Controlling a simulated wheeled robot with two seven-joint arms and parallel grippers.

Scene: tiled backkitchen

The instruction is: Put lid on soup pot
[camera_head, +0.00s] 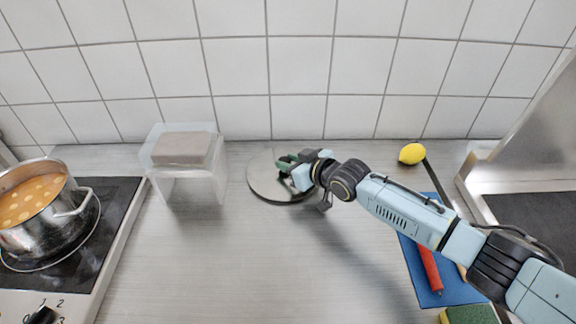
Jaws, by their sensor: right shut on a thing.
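The soup pot (50,222) is steel, uncovered and full of orange soup with round pale pieces. It stands on the black stove at the far left, with a side handle towards the right. The lid (262,180) is a round, shiny disc near the back wall, in the middle of the counter. My right gripper (288,164) is over the lid and shut on it, with its green fingertips near the lid's centre. The gripper hides the part it grips. I cannot tell whether the lid touches the counter. My left gripper does not show.
A blue mat (428,296) with a red-handled tool lies under my right arm, near a sponge (470,314). The middle front counter is clear.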

